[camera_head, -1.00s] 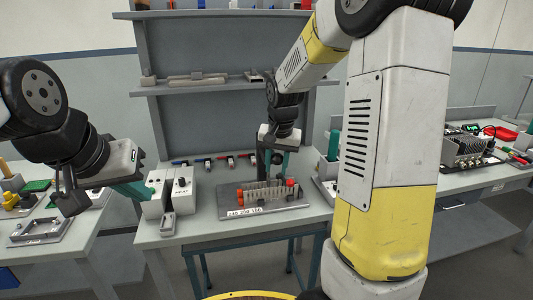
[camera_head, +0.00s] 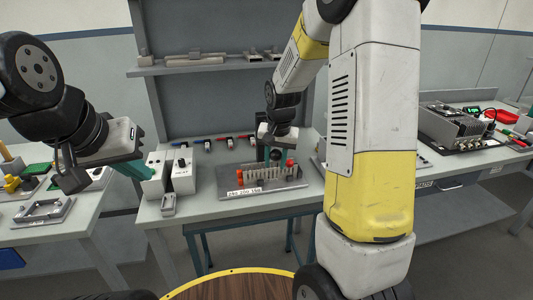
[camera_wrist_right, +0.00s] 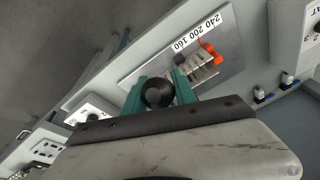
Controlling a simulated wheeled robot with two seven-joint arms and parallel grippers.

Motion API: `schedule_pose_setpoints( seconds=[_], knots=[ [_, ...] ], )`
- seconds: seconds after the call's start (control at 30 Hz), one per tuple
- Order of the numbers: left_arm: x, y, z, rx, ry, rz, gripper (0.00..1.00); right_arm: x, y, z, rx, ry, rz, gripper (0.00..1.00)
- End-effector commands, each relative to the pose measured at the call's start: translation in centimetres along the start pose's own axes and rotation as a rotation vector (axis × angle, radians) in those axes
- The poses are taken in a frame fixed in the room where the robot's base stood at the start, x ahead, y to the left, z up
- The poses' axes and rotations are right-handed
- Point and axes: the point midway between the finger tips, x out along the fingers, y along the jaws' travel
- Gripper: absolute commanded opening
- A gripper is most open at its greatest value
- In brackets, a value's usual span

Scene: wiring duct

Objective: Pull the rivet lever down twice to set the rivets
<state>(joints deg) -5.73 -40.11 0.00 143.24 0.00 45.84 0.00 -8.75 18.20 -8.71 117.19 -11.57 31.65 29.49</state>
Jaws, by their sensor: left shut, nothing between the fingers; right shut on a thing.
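A grey plate fixture (camera_head: 225,187) labelled "240 200 160" lies on the middle bench, holding a slotted light-coloured strip (camera_head: 264,174) with orange-red knobs at its ends. My right gripper (camera_head: 275,151) is above the back of the fixture. In the right wrist view its green fingers are shut on a round black knob (camera_wrist_right: 158,93), which looks like the knob of the rivet lever. The lever's shaft is hidden below the knob and gripper. My left gripper (camera_head: 137,170) is shut and empty, at the left edge of the bench, overlapping the white boxes in the picture.
White boxes (camera_head: 182,170) stand left of the fixture. Several small red, blue and black items (camera_head: 221,145) line the bench's back. A shelf (camera_head: 205,66) rises behind. Side benches carry other parts. A round wood top with a yellow rim (camera_head: 230,285) shows at the front.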

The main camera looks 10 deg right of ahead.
Motion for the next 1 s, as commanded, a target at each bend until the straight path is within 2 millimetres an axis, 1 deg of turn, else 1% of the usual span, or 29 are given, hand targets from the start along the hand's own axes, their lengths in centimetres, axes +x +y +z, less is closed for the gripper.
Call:
schedule_pose_setpoints(
  seconds=[0.03,0.13,0.17,0.2,0.27,0.53,0.63,0.77,0.9,1.0],
  knots=[
    [0.0,0.0,0.0,0.0,0.0,0.0,0.0,-0.3,-0.7,-0.7,-0.005,0.02,-0.014,0.0],
    [0.0,0.0,0.0,0.0,0.0,0.0,0.0,-0.3,-0.8,-0.7,-0.005,0.02,-0.015,0.0],
    [0.0,0.0,0.0,0.0,0.0,0.0,0.0,-0.3,-0.8,-0.7,-0.005,0.021,-0.015,0.35],
    [0.0,0.0,0.0,0.0,0.0,0.0,0.0,-0.3,-0.8,-0.6,-0.005,0.02,-0.015,0.42],
    [0.0,0.0,0.0,0.0,0.0,0.0,0.0,-0.3,-0.7,-0.6,-0.005,0.018,-0.013,0.52],
    [0.0,0.0,0.0,0.0,0.0,0.0,0.0,-0.2,-0.4,-0.4,-0.003,0.013,-0.009,0.52],
    [0.0,0.0,0.0,0.0,0.0,0.0,0.0,-0.7,-0.4,-0.4,-0.002,0.014,-0.009,0.52],
    [0.0,0.0,0.0,0.0,0.0,0.0,0.0,-2.5,-0.5,-0.5,-0.003,0.016,-0.011,0.52],
    [0.0,0.0,0.0,0.0,0.0,0.0,0.0,-5.1,-0.6,-0.5,-0.004,0.018,-0.012,0.52],
    [0.0,0.0,0.0,0.0,0.0,0.0,0.0,-6.6,-0.6,-0.5,-0.004,0.018,-0.012,0.52]
  ],
)
